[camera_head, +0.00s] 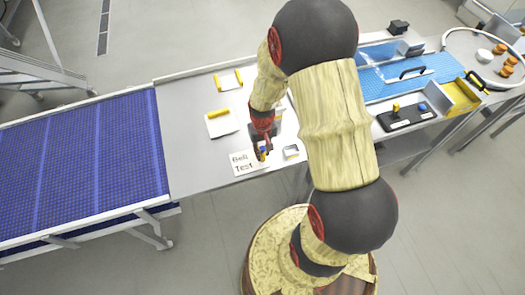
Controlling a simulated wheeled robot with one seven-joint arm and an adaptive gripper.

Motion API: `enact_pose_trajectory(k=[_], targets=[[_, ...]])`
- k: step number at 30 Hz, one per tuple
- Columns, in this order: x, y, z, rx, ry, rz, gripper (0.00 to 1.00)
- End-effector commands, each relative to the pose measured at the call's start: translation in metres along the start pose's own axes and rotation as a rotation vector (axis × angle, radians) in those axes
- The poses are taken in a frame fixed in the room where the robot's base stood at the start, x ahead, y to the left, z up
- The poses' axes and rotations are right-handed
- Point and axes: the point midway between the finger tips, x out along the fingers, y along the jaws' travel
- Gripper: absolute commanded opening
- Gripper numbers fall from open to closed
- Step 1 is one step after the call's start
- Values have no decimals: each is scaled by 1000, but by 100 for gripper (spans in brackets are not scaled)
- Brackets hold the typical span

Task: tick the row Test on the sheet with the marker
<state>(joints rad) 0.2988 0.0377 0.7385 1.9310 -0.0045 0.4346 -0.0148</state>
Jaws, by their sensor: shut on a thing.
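The white sheet (240,170) lies near the front edge of the grey table. It carries two rows in dark writing, seemingly "Belt" above and "Test" below. My gripper (262,150) is over the right part of the sheet, pointing down. It is shut on the marker (262,155), which shows only as a small patch of blue and yellow between the fingers. The marker's tip is too small to make out, and I cannot tell whether it touches the sheet. I see no clear tick by either row, but the gripper hides part of the sheet's right side.
A small pale holder (291,152) stands right of the sheet. A blue belt (90,150) adjoins at left. A control box (405,117) and yellow bin (462,97) stand right.

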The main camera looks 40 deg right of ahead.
Motion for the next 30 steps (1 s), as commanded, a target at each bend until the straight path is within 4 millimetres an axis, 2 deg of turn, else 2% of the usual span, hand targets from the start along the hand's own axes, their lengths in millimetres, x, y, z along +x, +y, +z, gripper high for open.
enact_pose_trajectory(k=[30], targets=[[7, 0, 0, 0, 0, 0, 0]])
